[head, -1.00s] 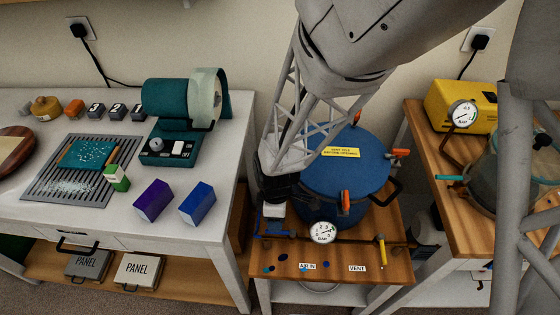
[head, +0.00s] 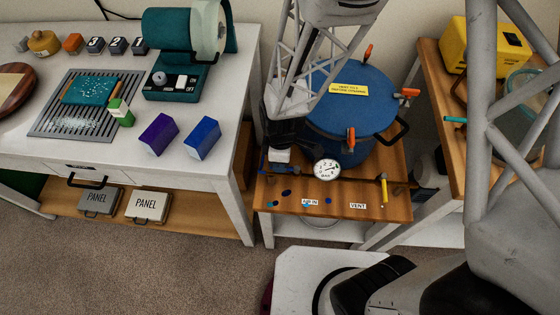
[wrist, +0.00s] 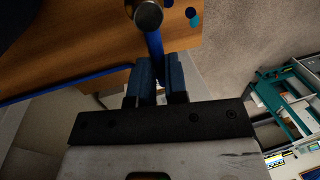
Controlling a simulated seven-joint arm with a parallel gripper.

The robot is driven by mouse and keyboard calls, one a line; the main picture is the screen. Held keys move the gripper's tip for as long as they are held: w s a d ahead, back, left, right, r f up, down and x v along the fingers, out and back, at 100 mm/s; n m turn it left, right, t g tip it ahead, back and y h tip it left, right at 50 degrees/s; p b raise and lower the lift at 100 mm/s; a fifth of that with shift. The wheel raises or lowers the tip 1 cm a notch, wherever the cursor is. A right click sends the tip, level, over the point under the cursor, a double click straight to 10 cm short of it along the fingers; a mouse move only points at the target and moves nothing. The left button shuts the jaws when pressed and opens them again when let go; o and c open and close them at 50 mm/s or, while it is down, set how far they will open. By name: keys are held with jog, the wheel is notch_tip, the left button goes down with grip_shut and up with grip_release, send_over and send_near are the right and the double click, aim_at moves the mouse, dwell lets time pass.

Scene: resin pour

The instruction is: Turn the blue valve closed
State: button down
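The blue valve (wrist: 153,44) shows in the wrist view as a blue lever running down from a round metal stem. In the head view only a little of its blue shows, low at the front left of the blue pressure pot (head: 352,105). My gripper (wrist: 160,74) has its two blue-padded fingers close together on either side of the lever's end, and it looks shut on it. In the head view my gripper (head: 279,158) is at the left front of the pot, and its dark wrist hides part of the valve.
A round gauge (head: 326,169) and a yellow lever (head: 383,187) are right of the valve, along the wooden cart's (head: 340,205) front. AIR IN and VENT labels lie before them. The white workbench (head: 228,130) stands close on the left, and a yellow box (head: 485,45) at right.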

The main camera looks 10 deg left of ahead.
jog(key=shift+s+n, duration=0.1)
jog(key=shift+n, duration=0.2)
jog(key=s+d+n+t+h, duration=0.2)
jog(key=s+d+n, duration=0.2)
jog(key=n, duration=1.3)
jog(key=shift+s+d, duration=0.25)
jog(key=shift+s, duration=0.25)
jog(key=shift+n, duration=0.3)
jog(key=c, duration=1.1)
grip_release()
jog(key=shift+c, duration=0.2)
jog(key=shift+r, duration=0.1)
notch_tip(320, 180, up, 8)
jog(key=a, duration=0.1)
jog(key=shift+a+f, duration=0.25)
